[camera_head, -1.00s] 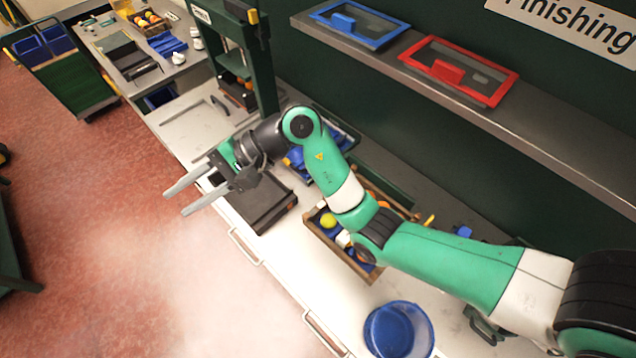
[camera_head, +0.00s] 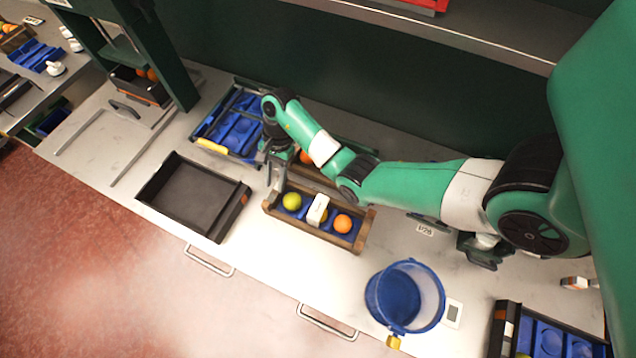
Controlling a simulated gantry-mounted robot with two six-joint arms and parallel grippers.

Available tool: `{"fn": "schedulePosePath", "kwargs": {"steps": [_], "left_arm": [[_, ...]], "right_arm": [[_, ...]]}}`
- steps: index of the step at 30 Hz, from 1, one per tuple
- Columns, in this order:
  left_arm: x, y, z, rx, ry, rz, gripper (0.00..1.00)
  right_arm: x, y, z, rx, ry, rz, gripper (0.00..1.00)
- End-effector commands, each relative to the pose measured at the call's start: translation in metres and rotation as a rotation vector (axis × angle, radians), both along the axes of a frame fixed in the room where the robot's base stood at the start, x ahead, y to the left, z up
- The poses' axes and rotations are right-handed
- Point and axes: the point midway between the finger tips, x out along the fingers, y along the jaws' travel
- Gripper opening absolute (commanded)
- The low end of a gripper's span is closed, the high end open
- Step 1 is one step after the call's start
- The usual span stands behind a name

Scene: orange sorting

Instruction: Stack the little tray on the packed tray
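A wooden tray (camera_head: 353,244) in the middle of the bench holds a yellow-green fruit (camera_head: 292,201), a white block (camera_head: 317,210) and an orange (camera_head: 342,223) on a blue insert. A second wooden tray (camera_head: 318,184) stands behind it, partly hidden by my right arm; an orange shows in it. I cannot tell which is the little tray. My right gripper (camera_head: 275,178) points down at the left end of the wooden trays. Its fingers are small and partly overlapped, so its opening is unclear. My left gripper is not in view.
An empty black tray (camera_head: 188,193) lies on the left. A blue-lined tray (camera_head: 232,128) is behind it. A blue bucket (camera_head: 403,296) stands at the front right, with another blue-lined tray (camera_head: 497,335) beyond. Bare bench lies in front of the wooden tray.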

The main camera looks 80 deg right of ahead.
Motion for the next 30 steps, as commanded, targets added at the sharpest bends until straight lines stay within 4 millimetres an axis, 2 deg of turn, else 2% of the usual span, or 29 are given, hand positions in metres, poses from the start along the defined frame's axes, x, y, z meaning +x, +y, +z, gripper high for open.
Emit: {"fn": "schedulePosePath", "kwargs": {"steps": [1, 5, 8, 13, 17, 23, 30], "left_arm": [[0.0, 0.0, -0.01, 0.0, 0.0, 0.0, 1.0], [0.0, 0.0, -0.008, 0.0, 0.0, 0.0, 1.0], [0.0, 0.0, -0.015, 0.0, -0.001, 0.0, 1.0], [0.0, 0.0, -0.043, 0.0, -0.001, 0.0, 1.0], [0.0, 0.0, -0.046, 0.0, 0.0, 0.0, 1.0], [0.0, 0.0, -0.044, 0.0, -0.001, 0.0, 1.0], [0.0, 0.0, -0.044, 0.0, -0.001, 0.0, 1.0]], "right_arm": [[0.001, 0.002, -0.01, 0.0, -0.001, 0.001, 0.38], [0.001, 0.003, -0.008, 0.0, -0.001, 0.0, 0.38], [0.002, 0.006, -0.015, 0.0, -0.001, 0.001, 0.38], [0.005, 0.017, -0.043, 0.001, -0.001, 0.002, 0.38], [0.006, 0.024, -0.054, 0.0, -0.001, 0.002, 0.38], [0.007, 0.025, -0.054, -0.001, -0.002, 0.0, 0.38], [0.007, 0.025, -0.054, 0.0, -0.001, 0.001, 0.0]]}}
